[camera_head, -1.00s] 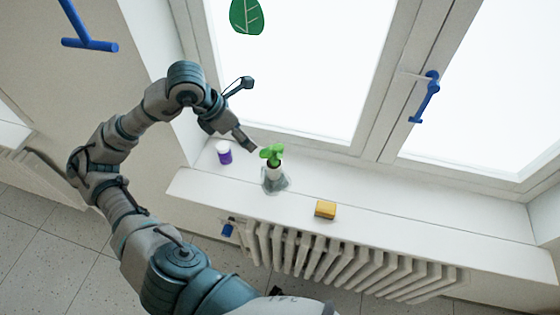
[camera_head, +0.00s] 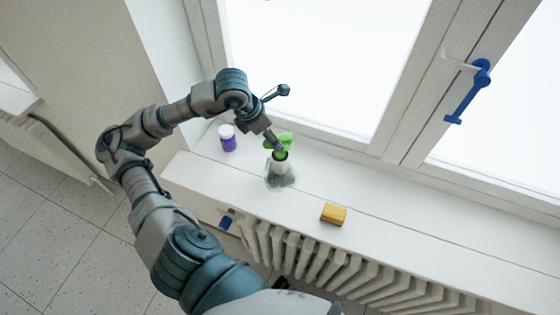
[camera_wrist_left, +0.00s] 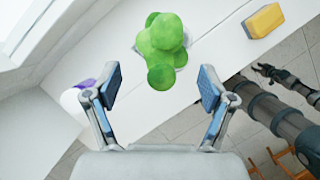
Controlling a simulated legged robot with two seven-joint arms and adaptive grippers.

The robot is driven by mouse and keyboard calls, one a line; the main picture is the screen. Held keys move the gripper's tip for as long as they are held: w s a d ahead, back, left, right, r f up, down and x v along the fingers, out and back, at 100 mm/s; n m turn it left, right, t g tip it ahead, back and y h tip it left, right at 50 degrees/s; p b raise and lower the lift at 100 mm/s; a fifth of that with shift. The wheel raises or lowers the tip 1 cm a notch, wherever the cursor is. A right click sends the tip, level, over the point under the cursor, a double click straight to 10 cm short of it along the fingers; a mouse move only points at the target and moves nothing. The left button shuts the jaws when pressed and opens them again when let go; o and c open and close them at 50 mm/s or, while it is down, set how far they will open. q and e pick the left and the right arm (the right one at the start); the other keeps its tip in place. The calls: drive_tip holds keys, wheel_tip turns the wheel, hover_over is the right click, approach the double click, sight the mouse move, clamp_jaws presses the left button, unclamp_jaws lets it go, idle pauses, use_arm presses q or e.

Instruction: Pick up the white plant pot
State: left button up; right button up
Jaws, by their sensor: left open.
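The white plant pot (camera_head: 279,166) holds a green plant (camera_head: 286,140) and stands on the windowsill, on a greyish translucent patch. In the left wrist view the green plant (camera_wrist_left: 162,45) fills the upper middle and hides most of the pot. My left gripper (camera_head: 272,143) is at the plant, partly overlapping it in the head view.
A purple and white jar (camera_head: 228,138) stands left of the pot, close to the left finger in the wrist view. A yellow sponge-like block (camera_head: 333,214) lies to the right near the sill (camera_head: 400,232) edge. The window is behind; a radiator (camera_head: 310,255) is below.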

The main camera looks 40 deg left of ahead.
sight(280, 157)
use_arm(q)
drive_tip(key=x, duration=0.4)
drive_tip(key=shift+w+d, duration=0.1)
drive_tip(key=shift+w, duration=0.05)
drive_tip(key=shift+w+f, duration=0.25)
drive_tip(key=shift+f, duration=0.3)
drive_tip(key=shift+w+d+f+p, duration=0.15)
drive_tip(key=shift+w+f+p, duration=0.25)
drive_tip(key=shift+f, duration=0.25)
drive_tip(key=shift+x, duration=1.05)
drive_tip(key=shift+w+f, duration=0.15)
drive_tip(key=shift+f, duration=0.2)
drive_tip(key=shift+r, duration=0.1)
clamp_jaws()
use_arm(e)
drive_tip(key=shift+d+r, duration=0.1)
drive_tip(key=shift+r, duration=0.3)
